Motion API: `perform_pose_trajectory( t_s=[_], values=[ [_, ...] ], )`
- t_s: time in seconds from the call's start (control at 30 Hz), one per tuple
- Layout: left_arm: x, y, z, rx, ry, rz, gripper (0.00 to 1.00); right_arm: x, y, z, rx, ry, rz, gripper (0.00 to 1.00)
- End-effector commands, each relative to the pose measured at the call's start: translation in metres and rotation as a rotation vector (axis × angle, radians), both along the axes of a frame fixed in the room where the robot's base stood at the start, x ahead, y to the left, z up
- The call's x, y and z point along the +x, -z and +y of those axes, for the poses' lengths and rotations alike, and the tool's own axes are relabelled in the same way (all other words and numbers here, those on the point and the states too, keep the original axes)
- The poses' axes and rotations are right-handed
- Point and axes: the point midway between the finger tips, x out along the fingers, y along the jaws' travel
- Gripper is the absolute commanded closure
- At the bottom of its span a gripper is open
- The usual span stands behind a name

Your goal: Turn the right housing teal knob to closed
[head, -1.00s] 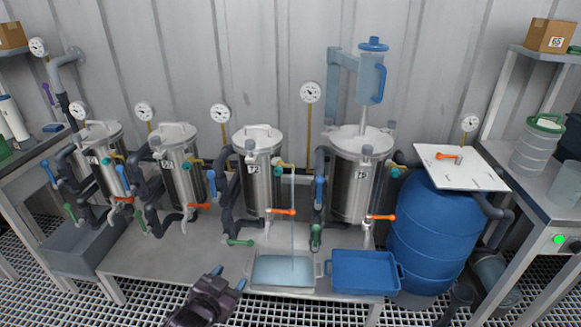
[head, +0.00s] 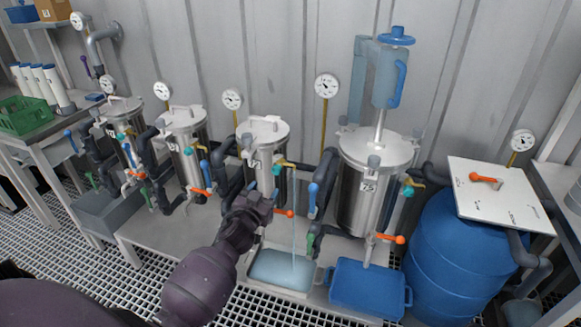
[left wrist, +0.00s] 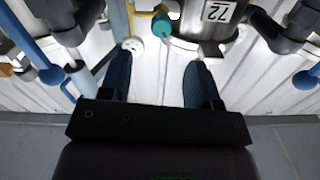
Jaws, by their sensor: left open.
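Three similar steel housings stand in a row; the right one (head: 264,140) has a teal knob (head: 276,169) on a yellow fitting near its upper side. A thin pale-blue stream (head: 295,225) falls from that fitting into a pale tray (head: 283,284). My left gripper (head: 262,196) is in front of this housing, just below the knob and apart from it. In the left wrist view the teal knob (left wrist: 162,25) shows beyond the fingertips, beside a numbered label. The left gripper (left wrist: 160,62) is open and empty. My right gripper is out of view.
Orange-handled valves (head: 398,240), a blue lever (head: 313,195) and dark pipes crowd the housings. A larger vessel (head: 360,190) stands to the right. A blue tray (head: 368,264) and blue barrel (head: 450,250) are at right. The floor is grating.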

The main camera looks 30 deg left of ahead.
Motion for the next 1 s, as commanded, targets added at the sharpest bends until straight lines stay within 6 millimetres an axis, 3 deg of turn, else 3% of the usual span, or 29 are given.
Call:
perform_pose_trajectory(
  t_s=[0.27,0.7,1.0],
  values=[
    [0.008,-0.001,0.0,-0.075,0.008,-0.027,0.43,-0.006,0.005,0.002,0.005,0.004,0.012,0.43],
    [0.073,0.0,0.016,-0.073,0.008,-0.024,0.43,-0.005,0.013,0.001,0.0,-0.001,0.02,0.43],
    [0.101,0.0,0.022,-0.073,0.008,-0.024,0.43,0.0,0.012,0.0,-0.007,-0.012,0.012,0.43]
  ],
)
